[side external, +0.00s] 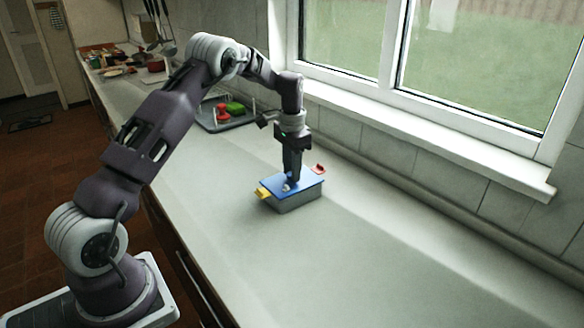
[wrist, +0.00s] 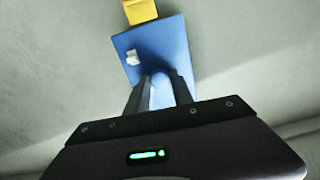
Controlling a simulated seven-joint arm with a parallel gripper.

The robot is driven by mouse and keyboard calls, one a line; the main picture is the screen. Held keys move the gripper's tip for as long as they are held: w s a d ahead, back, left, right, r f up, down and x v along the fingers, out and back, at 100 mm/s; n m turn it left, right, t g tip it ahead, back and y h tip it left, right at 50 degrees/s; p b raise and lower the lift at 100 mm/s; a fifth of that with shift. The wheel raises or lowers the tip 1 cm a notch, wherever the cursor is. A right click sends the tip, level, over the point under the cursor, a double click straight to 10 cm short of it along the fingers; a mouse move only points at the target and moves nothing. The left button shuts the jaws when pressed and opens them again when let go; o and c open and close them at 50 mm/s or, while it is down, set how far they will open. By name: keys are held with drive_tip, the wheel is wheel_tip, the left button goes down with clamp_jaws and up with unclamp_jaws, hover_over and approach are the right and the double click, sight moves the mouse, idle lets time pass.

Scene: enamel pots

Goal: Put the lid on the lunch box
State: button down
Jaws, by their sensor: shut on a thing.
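The blue lid (side external: 305,185) lies flat over the grey lunch box (side external: 300,202) on the counter; I cannot tell whether it is fully seated or slightly above the rim. My gripper (side external: 292,178) points straight down at the middle of the lid and is shut on it. In the wrist view the fingers (wrist: 160,80) close around a blue part of the lid (wrist: 165,38), and they hide part of it. A small white piece (wrist: 133,58) sits on the lid.
A grey dish rack (side external: 228,125) with red and green items stands farther back along the counter. More kitchen things are at the far end. The tiled wall and window sill (side external: 420,135) run along the right. The counter (side external: 370,265) in front is clear.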

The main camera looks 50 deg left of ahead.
drive_tip(key=shift+f, duration=0.2)
drive_tip(key=c, duration=1)
unclamp_jaws()
wheel_tip(320, 180, up, 9)
drive_tip(key=s+d+r+t, duration=0.2)
drive_tip(key=s+d+r, duration=0.85)
drive_tip(key=r, duration=0.25)
drive_tip(key=s+d+r+t, duration=0.25)
drive_tip(key=s+d, duration=0.45)
drive_tip(key=s, duration=0.4)
drive_tip(key=shift+n+t, duration=0.5)
drive_tip(key=shift+t, duration=0.05)
drive_tip(key=s+d+f, duration=0.1)
drive_tip(key=s, duration=0.3)
drive_tip(key=s+d+f, duration=0.1)
drive_tip(key=s, duration=0.3)
drive_tip(key=s+d+f, duration=0.1)
drive_tip(key=s+f, duration=0.1)
drive_tip(key=s, duration=0.2)
drive_tip(key=shift+s+d+f, duration=0.1)
drive_tip(key=shift+s, duration=0.1)
